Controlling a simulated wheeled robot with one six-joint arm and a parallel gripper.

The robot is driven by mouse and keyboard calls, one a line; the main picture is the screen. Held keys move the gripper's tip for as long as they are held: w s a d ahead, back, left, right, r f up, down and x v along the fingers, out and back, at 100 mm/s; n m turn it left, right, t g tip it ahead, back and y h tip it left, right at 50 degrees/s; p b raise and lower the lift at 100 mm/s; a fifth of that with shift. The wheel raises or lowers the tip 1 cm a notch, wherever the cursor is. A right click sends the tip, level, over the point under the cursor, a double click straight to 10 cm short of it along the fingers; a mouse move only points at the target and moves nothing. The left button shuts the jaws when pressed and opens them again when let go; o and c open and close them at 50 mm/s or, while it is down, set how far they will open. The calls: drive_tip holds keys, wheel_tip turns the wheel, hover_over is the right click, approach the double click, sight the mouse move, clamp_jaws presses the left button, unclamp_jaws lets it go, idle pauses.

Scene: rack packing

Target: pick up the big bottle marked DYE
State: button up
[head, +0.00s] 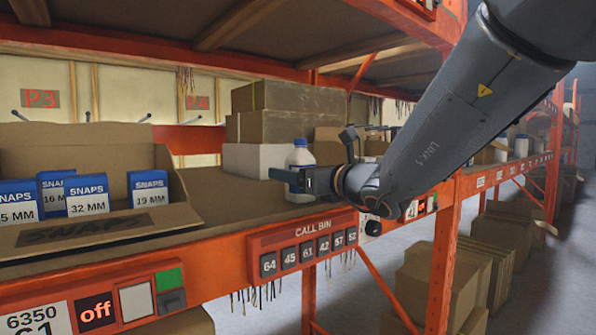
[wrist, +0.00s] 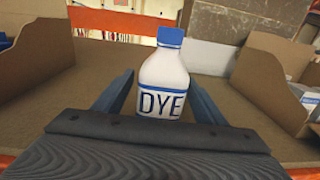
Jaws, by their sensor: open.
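A white bottle with a blue cap and blue bands, marked DYE (wrist: 162,85), stands upright on the shelf in the wrist view. In the head view the bottle (head: 300,158) is partly hidden behind my gripper. My gripper (wrist: 160,92) is open, with one blue finger on each side of the bottle's lower part. I cannot tell whether either finger touches it. In the head view my gripper (head: 284,178) reaches in over the shelf's front edge from the right.
A cardboard bin of blue SNAPS boxes (head: 86,196) stands at left. Stacked cartons (head: 285,112) stand behind the bottle. Another open carton (wrist: 272,75) is close on the right in the wrist view. The orange shelf beam with CALL BIN buttons (head: 310,246) runs along the front.

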drive_tip(key=shift+p+x, duration=0.3)
drive_tip(key=shift+x, duration=0.8)
drive_tip(key=shift+d, duration=0.1)
drive_tip(key=shift+c, duration=0.2)
drive_tip(key=c, duration=1.3)
